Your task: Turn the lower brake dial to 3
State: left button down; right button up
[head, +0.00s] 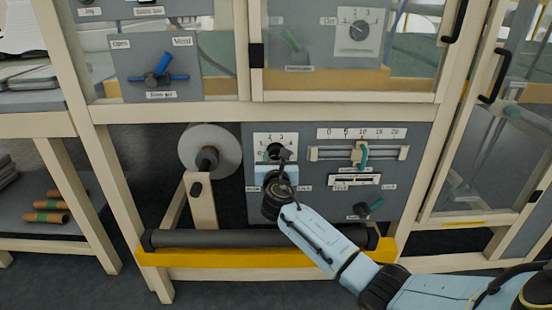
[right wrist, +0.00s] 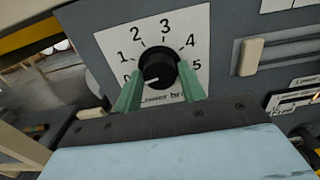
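The lower brake dial is a black round knob (right wrist: 160,68) on a white plate (right wrist: 192,22) marked 0 to 5, with its label partly hidden. Its pale pointer mark points lower left, towards 0. My right gripper (right wrist: 161,78) has its two green fingers apart, one on each side of the knob. The fingertips are very close to the knob's sides; I cannot tell whether they touch. In the head view my right gripper (head: 281,160) is in front of the dial plate (head: 262,140) and partly covers it. My left gripper is not in view.
A slider (head: 362,154) and a green-handled knob (head: 376,205) sit right of the dial on the grey panel (head: 400,195). Another dial (head: 357,32) is higher up. A white roll (head: 205,150) is at the left, above a dark roller (head: 215,238) and yellow bar (head: 210,258).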

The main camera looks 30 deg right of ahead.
jog(key=c, duration=0.5)
